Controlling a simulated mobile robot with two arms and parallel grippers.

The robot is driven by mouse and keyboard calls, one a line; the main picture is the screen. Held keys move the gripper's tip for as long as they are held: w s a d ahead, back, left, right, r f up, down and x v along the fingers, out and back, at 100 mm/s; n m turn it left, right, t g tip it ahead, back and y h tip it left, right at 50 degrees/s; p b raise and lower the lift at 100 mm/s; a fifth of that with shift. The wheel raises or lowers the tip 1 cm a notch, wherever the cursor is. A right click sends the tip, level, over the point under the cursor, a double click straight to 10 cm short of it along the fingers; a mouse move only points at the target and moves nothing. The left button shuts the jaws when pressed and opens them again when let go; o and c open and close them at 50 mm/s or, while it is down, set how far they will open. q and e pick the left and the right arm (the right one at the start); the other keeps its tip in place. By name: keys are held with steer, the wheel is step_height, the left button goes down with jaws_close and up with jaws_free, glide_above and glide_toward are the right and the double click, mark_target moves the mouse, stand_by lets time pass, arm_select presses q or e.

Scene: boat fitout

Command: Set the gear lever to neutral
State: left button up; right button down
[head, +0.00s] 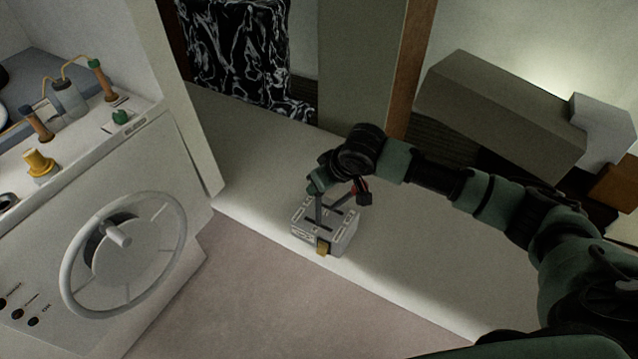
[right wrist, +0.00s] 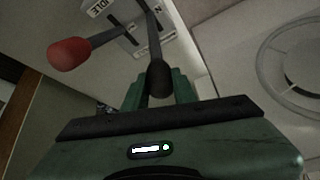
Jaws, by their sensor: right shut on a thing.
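A grey control box (head: 322,240) with two levers stands on the pale ledge. The black-knobbed lever (right wrist: 158,78), which I take for the gear lever, rises from a slot near a letter N. My right gripper (head: 317,184) is shut on its black knob from above; the green fingers lie on both sides of the knob in the right wrist view. The other lever has a red knob (right wrist: 70,53) and stands beside it, near the label IDLE; my gripper does not hold it. Which notch the gear lever sits in cannot be told. My left gripper is out of view.
A white console with a steering wheel (head: 160,255) stands at the left. A yellow fitting (head: 40,163) and a bottle (head: 67,98) are on its top. The pale ledge (head: 265,160) is clear around the box. A large grey-green block (head: 500,110) lies behind my right arm.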

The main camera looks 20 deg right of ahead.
steer(key=c, duration=1.1)
jaws_free()
steer(key=shift+w, duration=0.1)
steer(key=b+v, duration=0.1)
steer(key=v, duration=0.7)
steer(key=shift+f, duration=0.1)
